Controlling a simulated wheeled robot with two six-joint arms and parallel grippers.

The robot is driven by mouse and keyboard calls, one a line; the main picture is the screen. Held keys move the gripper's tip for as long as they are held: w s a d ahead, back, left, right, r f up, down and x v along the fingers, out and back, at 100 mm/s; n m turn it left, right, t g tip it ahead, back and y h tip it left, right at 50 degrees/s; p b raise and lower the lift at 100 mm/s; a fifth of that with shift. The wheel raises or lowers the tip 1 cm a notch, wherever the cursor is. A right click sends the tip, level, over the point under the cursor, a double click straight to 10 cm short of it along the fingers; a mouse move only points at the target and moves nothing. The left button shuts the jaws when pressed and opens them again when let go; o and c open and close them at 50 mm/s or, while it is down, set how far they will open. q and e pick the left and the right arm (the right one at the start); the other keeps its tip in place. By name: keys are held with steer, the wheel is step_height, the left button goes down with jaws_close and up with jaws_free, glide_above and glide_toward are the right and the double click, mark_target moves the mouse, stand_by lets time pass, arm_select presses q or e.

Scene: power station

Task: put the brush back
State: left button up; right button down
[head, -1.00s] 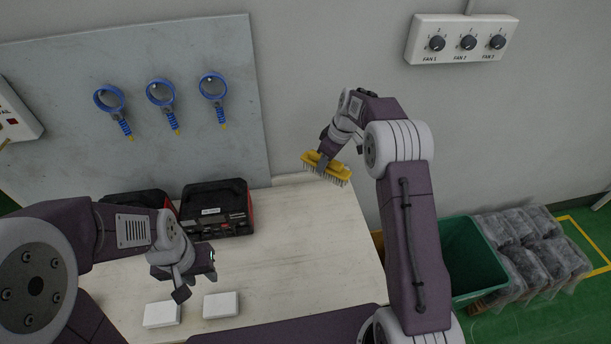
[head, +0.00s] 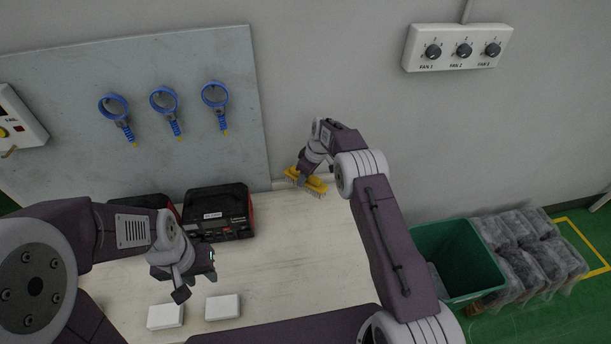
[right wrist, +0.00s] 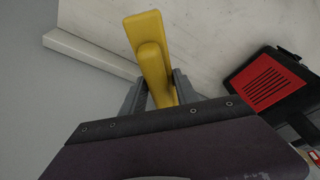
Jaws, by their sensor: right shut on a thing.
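The yellow brush (head: 316,186) with dark bristles pointing down is at the far back of the white table (head: 290,240), close to the wall. My right gripper (head: 303,177) is shut on it from above. In the right wrist view the brush's yellow body (right wrist: 150,50) sits between the two grey fingers (right wrist: 158,92). I cannot tell whether the bristles touch the table top. My left gripper (head: 208,262) hangs empty over the table's left part, its fingers apart.
Black-and-red cases (head: 220,212) stand at the back left of the table, with white boxes (head: 223,307) in front. Blue ring tools (head: 164,99) hang on the grey board. A green bin (head: 455,250) and wrapped bags (head: 525,250) are right of the table. The table's middle is clear.

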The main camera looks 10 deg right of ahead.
steer(key=shift+f+b, duration=0.25)
steer(key=shift+b, duration=0.1)
steer(key=shift+f, duration=0.3)
steer(key=c, duration=0.9)
jaws_free()
